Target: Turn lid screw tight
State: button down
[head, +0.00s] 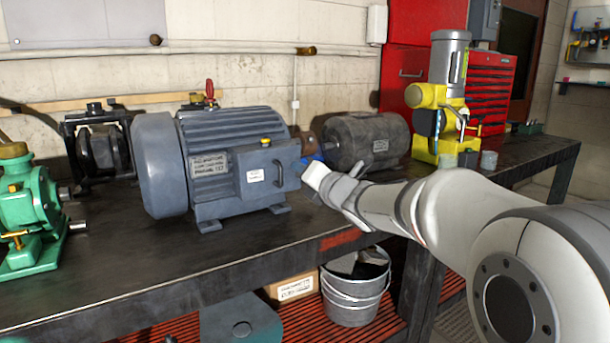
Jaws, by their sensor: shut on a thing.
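The large blue-grey motor (225,158) stands on the dark workbench, with a terminal box on its near right side. The box's front face (263,180) carries a small white label, and a yellow piece (266,142) sits on top. A dark curved part (279,172) shows near the box's right end. My gripper (306,170) is at the right end of the box, at about lid height. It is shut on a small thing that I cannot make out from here. The lid screw is not clearly visible; my gripper and wrist cover that area.
A grey motor (368,142) stands behind my gripper, and a yellow machine (440,110) is farther right. A green pump (30,215) and a black unit (100,145) are at left. The bench's front (180,255) is clear. A metal bucket (355,290) is below.

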jog(key=shift+f+n+p, duration=0.15)
jog(key=shift+n+p, duration=4.35)
jog(key=shift+n, duration=2.8)
jog(key=shift+f+n+p, duration=0.15)
jog(key=shift+n+p, duration=4.35)
jog(key=shift+n, duration=2.8)
jog(key=c, duration=1.3)
grip_release()
jog(key=shift+r, duration=0.15)
jog(key=shift+s+r, duration=0.1)
